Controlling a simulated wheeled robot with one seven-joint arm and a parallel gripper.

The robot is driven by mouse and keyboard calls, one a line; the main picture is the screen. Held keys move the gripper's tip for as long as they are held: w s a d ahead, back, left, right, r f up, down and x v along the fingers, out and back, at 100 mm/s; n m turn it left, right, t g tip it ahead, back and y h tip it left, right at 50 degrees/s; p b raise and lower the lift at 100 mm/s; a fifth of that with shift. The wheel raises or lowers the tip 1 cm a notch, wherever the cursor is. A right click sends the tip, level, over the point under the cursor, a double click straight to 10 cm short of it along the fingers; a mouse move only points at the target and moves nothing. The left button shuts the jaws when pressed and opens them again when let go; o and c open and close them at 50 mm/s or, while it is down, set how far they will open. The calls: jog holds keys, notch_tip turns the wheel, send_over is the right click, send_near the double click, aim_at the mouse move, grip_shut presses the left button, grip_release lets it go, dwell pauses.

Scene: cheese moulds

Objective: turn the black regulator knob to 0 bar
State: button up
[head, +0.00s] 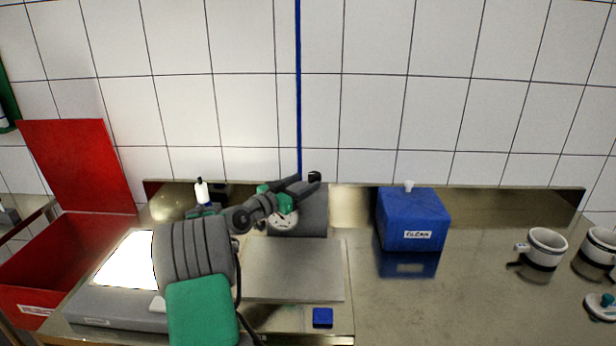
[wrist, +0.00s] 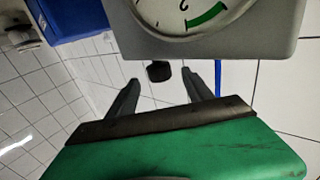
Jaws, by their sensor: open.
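The black regulator knob (head: 315,176) shows at the top of the grey regulator housing (head: 315,215); in the wrist view the knob (wrist: 158,71) appears between my fingertips, with a gap on both sides. I cannot tell how deep it lies between them. My gripper (head: 307,184) is open and reaches toward the knob from the left; in the wrist view my gripper (wrist: 161,75) shows both dark fingers apart. The white round gauge (head: 284,220) is partly covered by my arm. In the wrist view the gauge (wrist: 185,12) is cut off, with a green band; its needle reading is not clear.
A grey plate (head: 293,270) lies before the regulator, with a small blue block (head: 322,318) at its front. A blue box (head: 412,220) stands to the right, then white moulds (head: 546,247). A red bin (head: 55,255) is at the left. The right counter is mostly clear.

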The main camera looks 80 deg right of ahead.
aim_at(310, 180)
jog(key=p+x, duration=0.1)
jog(key=x, duration=0.4)
jog(key=shift+s+d, duration=0.2)
grip_shut()
dwell(0.3)
